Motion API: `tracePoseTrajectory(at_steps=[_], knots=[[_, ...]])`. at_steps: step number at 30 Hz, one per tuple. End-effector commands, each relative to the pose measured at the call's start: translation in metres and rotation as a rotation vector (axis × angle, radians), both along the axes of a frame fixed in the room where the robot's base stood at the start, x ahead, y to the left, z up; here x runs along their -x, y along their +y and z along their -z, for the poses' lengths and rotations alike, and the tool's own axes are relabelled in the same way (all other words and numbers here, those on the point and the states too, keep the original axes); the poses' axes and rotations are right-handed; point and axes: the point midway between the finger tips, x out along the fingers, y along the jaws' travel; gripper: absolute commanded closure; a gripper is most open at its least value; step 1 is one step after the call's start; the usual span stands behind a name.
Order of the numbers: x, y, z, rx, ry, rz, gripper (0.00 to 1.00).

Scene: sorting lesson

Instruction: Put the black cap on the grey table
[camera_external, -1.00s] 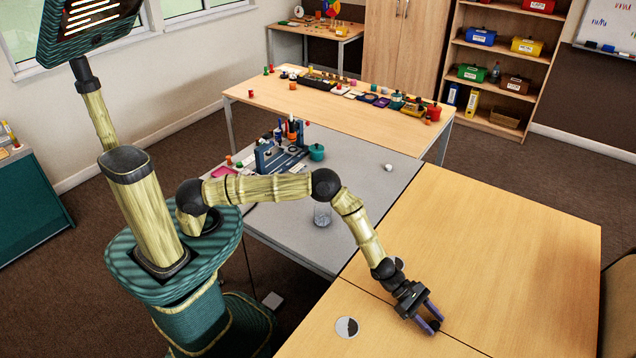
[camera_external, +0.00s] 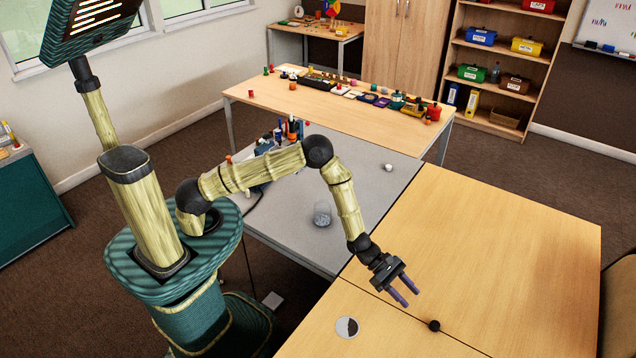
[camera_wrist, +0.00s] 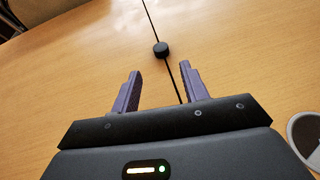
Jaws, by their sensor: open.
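The black cap (camera_external: 434,326) is a small dark round piece on the wooden table, at the seam between two table tops. In the wrist view the cap (camera_wrist: 161,49) lies beyond the fingertips, roughly in line with the gap between them. My gripper (camera_external: 409,297) is open and empty, with purple fingers, above the wooden table and a little up and left of the cap. It also shows in the wrist view (camera_wrist: 160,75). The grey table (camera_external: 372,185) lies behind the wooden table, under and beyond my arm.
On the grey table stand a clear glass (camera_external: 322,213), a small white ball (camera_external: 389,167) and a cluster of items partly hidden by my arm. A black-and-white disc (camera_external: 347,327) lies on the wooden table left of the cap. The grey table's right part is mostly clear.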

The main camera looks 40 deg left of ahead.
Motion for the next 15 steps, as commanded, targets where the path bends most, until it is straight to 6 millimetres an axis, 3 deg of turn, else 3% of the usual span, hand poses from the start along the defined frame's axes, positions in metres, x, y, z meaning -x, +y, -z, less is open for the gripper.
tracePoseTrajectory(at_steps=[5, 15], knots=[[-0.0017, 0.0130, -0.0052, 0.000, -0.001, 0.000, 0.55], [-0.0019, 0.0139, -0.0056, 0.000, 0.000, 0.000, 0.55]])
